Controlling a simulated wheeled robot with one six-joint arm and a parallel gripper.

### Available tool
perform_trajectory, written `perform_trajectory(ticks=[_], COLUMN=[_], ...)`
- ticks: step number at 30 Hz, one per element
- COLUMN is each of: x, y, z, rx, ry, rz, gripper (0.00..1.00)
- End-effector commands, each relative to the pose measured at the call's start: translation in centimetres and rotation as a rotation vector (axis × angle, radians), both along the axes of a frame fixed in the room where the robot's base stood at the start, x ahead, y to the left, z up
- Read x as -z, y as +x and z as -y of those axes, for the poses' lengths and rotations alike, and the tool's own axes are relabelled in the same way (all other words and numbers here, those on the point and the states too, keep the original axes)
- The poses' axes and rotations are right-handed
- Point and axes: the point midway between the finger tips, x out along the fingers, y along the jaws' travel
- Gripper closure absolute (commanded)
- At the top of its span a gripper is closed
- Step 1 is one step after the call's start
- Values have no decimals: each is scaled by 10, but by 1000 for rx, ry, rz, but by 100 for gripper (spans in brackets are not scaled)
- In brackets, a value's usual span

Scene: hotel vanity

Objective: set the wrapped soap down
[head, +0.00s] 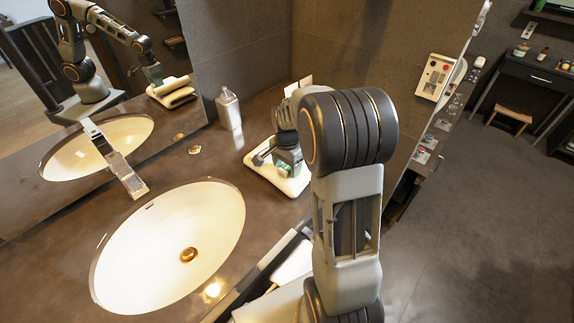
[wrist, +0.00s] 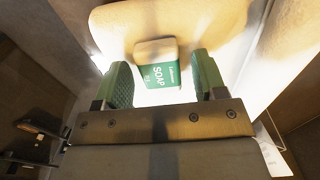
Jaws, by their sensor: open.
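The wrapped soap (wrist: 158,66) is a small green and white block labelled "SOAP". In the wrist view it lies between the green finger pads, with a visible gap on each side. My gripper (wrist: 163,80) is open around it. In the head view my gripper (head: 286,165) is low over a cream tray (head: 262,172) on the counter, right of the basin. The tray's pale surface (wrist: 115,25) also shows in the wrist view. My arm hides part of the tray, and I cannot tell the soap apart in the head view.
A pump bottle (head: 229,108) stands behind the tray, near the mirror (head: 120,95). The oval basin (head: 170,250) and its tap (head: 118,165) are to the left. A tiled wall (head: 250,45) rises behind. Bare counter (head: 215,160) lies between basin and tray.

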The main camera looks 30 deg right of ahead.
Motion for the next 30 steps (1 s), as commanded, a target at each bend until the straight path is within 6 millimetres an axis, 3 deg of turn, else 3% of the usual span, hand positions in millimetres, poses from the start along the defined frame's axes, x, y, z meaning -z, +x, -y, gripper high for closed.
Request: perform_trajectory(ticks=[5,18,25,30], x=[-10,-90,-117,-131], y=[0,1,0,-18], z=[0,0,0,-16], rx=[0,0,-1,-133], ry=[-1,-1,0,-11], rz=[1,5,2,41], gripper=[35,35,35,35])
